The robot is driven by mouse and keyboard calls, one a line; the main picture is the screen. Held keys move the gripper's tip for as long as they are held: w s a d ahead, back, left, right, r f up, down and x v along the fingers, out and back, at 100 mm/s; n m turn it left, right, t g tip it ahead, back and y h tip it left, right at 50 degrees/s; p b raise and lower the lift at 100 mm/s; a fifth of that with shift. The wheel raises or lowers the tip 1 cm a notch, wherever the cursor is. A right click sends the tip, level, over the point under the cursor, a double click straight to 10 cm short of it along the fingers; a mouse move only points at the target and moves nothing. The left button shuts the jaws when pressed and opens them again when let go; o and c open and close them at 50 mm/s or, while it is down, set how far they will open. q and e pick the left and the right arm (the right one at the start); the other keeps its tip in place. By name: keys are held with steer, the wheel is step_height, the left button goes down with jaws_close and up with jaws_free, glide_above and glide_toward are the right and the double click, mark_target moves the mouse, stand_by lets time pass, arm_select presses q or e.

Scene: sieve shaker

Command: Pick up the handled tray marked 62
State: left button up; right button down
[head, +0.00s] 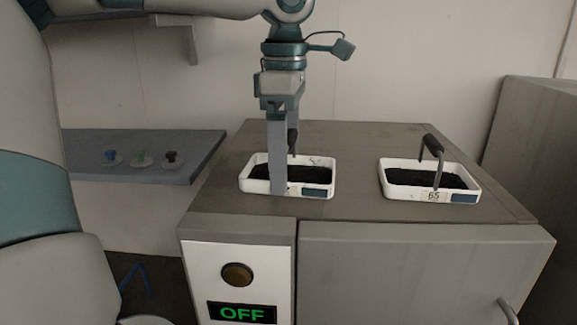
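A white handled tray (329,179) with dark contents stands at the left of the cabinet top. A finger hides most of its number, so I cannot read it. The other white tray (389,190), to the right, carries the mark 65 and has a dark arched handle (432,147). My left gripper (285,163) points down over the left tray, its fingers beside the dark handle (292,141). The nearer finger covers part of the handle and the tray's front. I cannot tell whether the fingers grip the handle. My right gripper is not in view.
The trays stand on a grey-brown cabinet top (358,146) with bare room between them. The front panel has a round button (237,274) and an OFF display (242,313). A grey shelf (200,158) at the left holds several small coloured items. A tall grey cabinet (535,140) stands at the right.

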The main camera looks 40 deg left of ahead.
mark_target(290, 132)
arm_select(q)
steer(key=shift+r, duration=0.1)
steer(key=shift+r+b, duration=0.5)
steer(key=r+b, duration=0.1)
steer(key=r, duration=0.2)
steer(key=shift+w+d+b, duration=0.15)
steer(key=shift+w+b, duration=0.2)
steer(key=w+d+r+b, duration=0.1)
steer(key=w+d+r, duration=0.4)
steer(key=w+r, duration=0.2)
steer(key=shift+w+d, duration=0.2)
steer(key=shift+w, duration=1.1)
steer(key=shift+a+f, duration=0.1)
steer(key=shift+f, duration=0.05)
